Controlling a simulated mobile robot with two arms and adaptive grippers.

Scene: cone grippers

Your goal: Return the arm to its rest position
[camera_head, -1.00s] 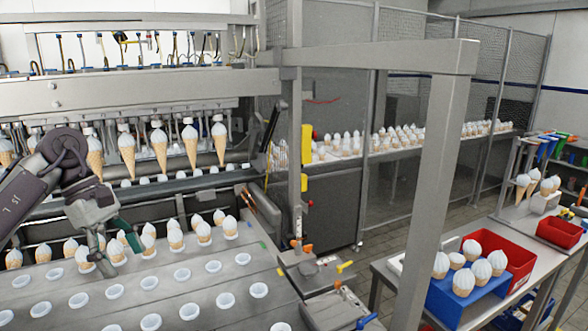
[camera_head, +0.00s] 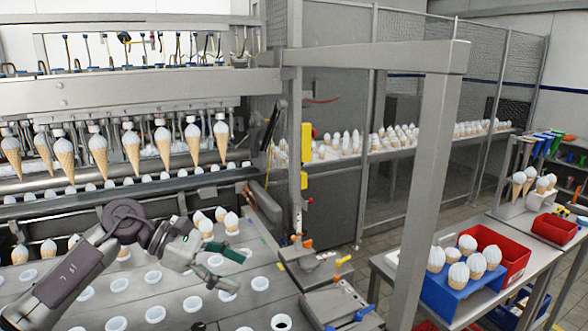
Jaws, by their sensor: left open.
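My left arm (camera_head: 75,270) comes in from the lower left and reaches over the grey plate conveyor (camera_head: 165,285). Its gripper (camera_head: 232,269) is open and has nothing between its fingers. It is above the rows of white cups (camera_head: 153,277), and I cannot tell its exact height. Several cones with white tops (camera_head: 231,223) stand in cups just behind the gripper, and others (camera_head: 48,248) stand to the left, partly behind the arm. My right gripper is not in view.
Cones hang from the machine (camera_head: 131,148) at the back. A grey post (camera_head: 428,190) stands to the right of the conveyor. A side table holds a blue crate (camera_head: 462,297) with cones and a red bin (camera_head: 512,255). A mesh fence (camera_head: 420,120) closes off the back.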

